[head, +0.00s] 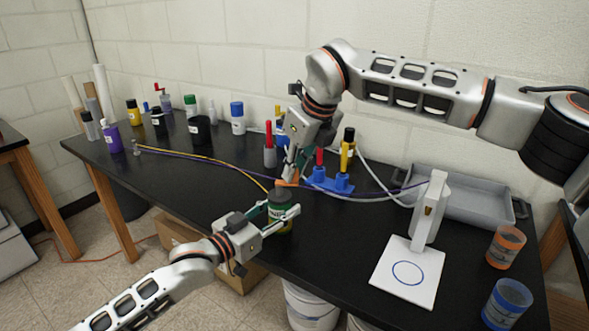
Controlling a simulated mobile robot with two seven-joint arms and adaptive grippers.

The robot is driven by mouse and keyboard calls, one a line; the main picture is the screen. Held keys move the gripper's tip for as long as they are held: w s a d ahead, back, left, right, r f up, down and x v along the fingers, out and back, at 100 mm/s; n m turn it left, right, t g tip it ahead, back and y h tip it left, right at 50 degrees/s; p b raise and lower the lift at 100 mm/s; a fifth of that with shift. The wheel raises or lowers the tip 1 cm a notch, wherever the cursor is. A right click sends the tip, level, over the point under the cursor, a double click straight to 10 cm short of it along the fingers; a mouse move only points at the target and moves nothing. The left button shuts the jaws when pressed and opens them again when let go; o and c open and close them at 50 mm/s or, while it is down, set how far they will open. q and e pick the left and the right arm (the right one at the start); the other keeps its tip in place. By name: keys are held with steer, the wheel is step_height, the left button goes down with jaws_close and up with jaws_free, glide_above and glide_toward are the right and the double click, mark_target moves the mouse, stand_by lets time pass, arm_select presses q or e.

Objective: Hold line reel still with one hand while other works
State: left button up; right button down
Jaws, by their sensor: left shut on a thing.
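A dark green, upright cylinder (279,206), which looks like the line reel, stands at the front edge of the black table. My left gripper (284,216) is shut around it from the front left, and its fingers hide part of the cylinder. My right gripper (288,176) points down just above and behind the cylinder's top. A small orange piece shows at its fingertips, but I cannot tell whether it is gripped. A yellow line and a purple line (215,162) run across the table from the far left towards the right gripper.
A white stand (410,268), orange cup (505,246), blue cup (507,303) and grey tray (465,200) fill the right. Several bottles line the back. The table's left front is fairly clear.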

steer(key=shift+w+n, duration=0.1)
steer(key=shift+n, duration=0.2)
steer(key=n, duration=0.2)
steer(key=shift+w+n+g+y, duration=0.3)
steer(key=shift+w+g+y, duration=0.1)
steer(key=shift+w+a+n+g+y, duration=0.15)
steer(key=shift+w+n+g, duration=0.1)
steer(key=shift+n, duration=0.5)
steer(key=shift+w+n+g+y, duration=0.1)
steer(key=shift+w+n+g, duration=0.15)
steer(key=shift+n, duration=0.55)
steer(key=shift+w+a+n+g+y, duration=0.1)
steer(key=shift+w+n+g+y, duration=0.15)
steer(key=shift+n, duration=0.5)
steer(key=c, duration=2)
jaws_free()
steer(key=v, duration=1.2)
steer(key=shift+a, duration=0.15)
